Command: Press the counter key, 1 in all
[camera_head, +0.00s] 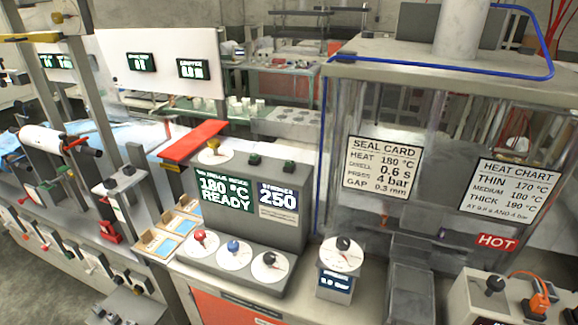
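A grey control console (266,238) stands on the bench in the middle of the view. Its left display (226,194) reads 180 °C READY, and its right display (278,197) shows 250 under a small, blurred word. Two small dark green keys, a left key (254,159) and a right key (289,167), sit on top of the console. Which one is the counter key I cannot tell. Red (199,237), blue (233,246) and black (269,259) knobs sit on white dials along its lower front. Neither of my grippers is in view.
A dial unit with a black knob (343,243) stands right of the console. A clear-walled machine with a seal card (383,166), heat chart (509,190) and red HOT sign (497,242) fills the right. A red plate (194,141) juts out behind the console's left.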

